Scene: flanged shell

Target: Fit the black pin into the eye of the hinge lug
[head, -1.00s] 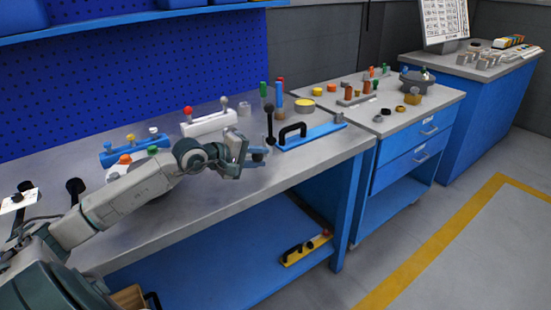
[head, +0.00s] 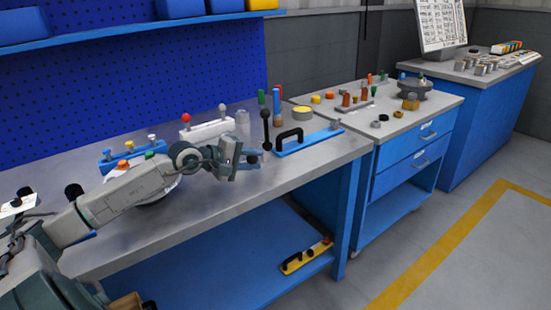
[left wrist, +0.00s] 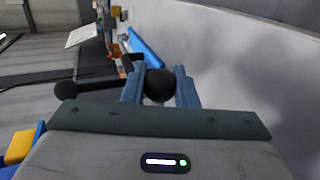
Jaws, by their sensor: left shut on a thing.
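My left gripper (head: 254,158) is low over the near edge of the workbench, next to an upright black ball-topped lever (head: 266,115). In the left wrist view its two blue fingers (left wrist: 159,88) are shut on a black round-ended piece (left wrist: 158,85), taken to be the black pin; only its rounded end shows clearly. A dark grey flanged shell (head: 416,91) stands on the cart to the right, with a small orange-brown piece (head: 410,103) at its front. This may be the hinge lug; its eye cannot be made out.
A blue bar with a black handle (head: 308,139) lies just right of the gripper. The cart top (head: 350,117) holds several small coloured parts. A white fixture (head: 207,130) and a blue fixture (head: 134,155) with knobs stand behind my arm. The floor at right is clear.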

